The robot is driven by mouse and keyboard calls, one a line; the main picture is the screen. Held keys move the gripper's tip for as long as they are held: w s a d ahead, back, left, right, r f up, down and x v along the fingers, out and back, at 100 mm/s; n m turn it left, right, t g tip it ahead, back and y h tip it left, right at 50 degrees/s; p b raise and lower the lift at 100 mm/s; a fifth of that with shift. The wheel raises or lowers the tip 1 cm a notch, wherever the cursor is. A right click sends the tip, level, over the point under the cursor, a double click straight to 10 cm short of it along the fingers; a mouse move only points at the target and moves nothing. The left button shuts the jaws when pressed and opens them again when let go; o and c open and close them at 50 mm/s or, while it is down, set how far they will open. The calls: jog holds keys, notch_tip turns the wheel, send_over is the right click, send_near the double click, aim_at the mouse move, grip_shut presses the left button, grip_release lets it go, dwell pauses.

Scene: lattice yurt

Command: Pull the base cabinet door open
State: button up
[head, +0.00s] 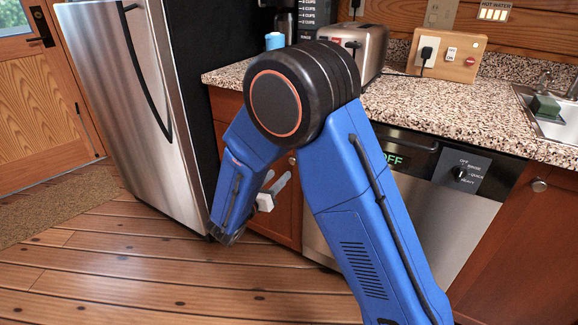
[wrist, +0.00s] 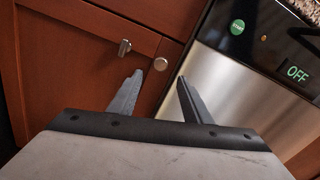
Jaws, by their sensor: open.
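The base cabinet door (head: 284,222) is a red-brown wooden panel between the fridge and the dishwasher, largely hidden behind my arm in the head view. It fills the left of the wrist view (wrist: 65,85) and looks shut. My gripper (wrist: 160,76) is open and empty in front of the door. The knob shows between and just beyond its fingertips; I cannot tell the remaining distance. The gripper also shows in the head view (head: 279,178).
The dishwasher (head: 418,205) with an OFF display is right of the cabinet. The steel fridge (head: 125,100) stands at left. The speckled counter (head: 440,110) bears a toaster (head: 350,45). The wooden floor (head: 130,255) in front is clear.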

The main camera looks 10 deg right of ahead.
jog(key=x, duration=0.8)
jog(key=shift+w+d, duration=0.25)
jog(key=shift+w, duration=0.05)
grip_shut()
